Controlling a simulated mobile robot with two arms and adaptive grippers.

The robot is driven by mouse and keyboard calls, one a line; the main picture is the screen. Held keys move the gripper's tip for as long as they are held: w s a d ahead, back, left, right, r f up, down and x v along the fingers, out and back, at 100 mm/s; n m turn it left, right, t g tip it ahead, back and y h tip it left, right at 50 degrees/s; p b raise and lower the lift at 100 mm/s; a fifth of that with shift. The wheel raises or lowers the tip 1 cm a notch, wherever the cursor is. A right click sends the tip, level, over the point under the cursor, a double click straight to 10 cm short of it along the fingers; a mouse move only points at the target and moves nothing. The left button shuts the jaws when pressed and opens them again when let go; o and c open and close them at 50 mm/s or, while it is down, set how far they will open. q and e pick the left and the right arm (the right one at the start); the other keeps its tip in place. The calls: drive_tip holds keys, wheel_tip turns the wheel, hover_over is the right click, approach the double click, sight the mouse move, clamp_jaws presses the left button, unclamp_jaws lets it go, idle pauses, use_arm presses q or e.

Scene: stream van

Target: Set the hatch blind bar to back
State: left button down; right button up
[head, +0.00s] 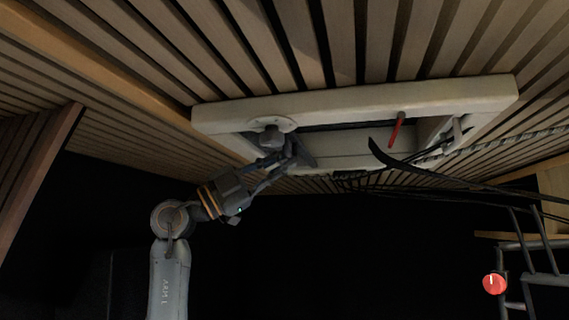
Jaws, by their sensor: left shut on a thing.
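The roof hatch (355,104) is a pale rectangular frame set in the slatted wood ceiling, in the upper middle of the head view. The hatch blind bar (350,147) appears as a pale bar across the opening of the frame. My left gripper (285,155) reaches up from the lower left to the left part of the opening and is shut on the bar near its left end. The fingers and dark shadow hide the exact contact. My right gripper is not in view.
A rounded grey fitting (270,136) sits on the frame beside my left fingers. A red handle (397,129) hangs at the frame's right. Dark curved straps (440,180) and a rope (520,136) run rightward. A metal rack (540,260) and a red round object (494,284) are lower right.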

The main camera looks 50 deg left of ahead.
use_arm(q)
drive_tip(key=c, duration=1.4)
unclamp_jaws()
drive_tip(key=v, duration=1.2)
